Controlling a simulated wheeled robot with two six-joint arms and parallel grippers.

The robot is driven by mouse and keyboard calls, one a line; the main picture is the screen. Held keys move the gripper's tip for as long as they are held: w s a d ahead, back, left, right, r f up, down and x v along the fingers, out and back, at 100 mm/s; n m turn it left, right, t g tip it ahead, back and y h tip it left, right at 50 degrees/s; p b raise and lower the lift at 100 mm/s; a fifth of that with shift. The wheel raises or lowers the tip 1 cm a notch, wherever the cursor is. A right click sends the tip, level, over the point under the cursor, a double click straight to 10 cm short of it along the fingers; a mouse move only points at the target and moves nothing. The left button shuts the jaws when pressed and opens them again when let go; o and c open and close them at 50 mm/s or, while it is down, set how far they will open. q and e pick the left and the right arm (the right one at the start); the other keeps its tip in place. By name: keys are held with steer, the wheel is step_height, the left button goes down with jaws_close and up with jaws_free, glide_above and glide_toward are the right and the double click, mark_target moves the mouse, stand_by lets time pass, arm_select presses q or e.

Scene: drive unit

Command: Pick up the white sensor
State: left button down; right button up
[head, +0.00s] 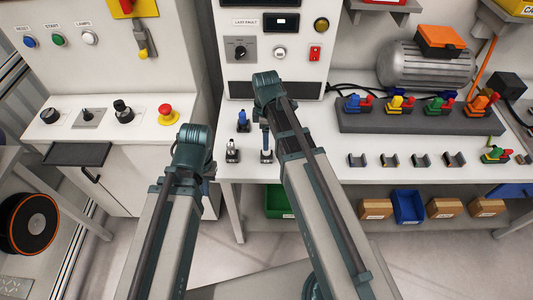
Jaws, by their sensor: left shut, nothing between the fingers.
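A small sensor with a whitish body and a dark foot (232,150) stands upright near the front left corner of the white bench.
A grey rack (420,121) with several coloured connectors stands on the bench at the right, before a grey motor (425,65). Small dark holders (390,160) line the front edge. A control panel (115,120) with knobs stands at the left. Bins (408,206) sit below.

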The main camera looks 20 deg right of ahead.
steer(key=shift+s+f+b, duration=0.2)
steer(key=shift+f+b, duration=2.45)
steer(key=shift+r, duration=0.1)
jaws_close()
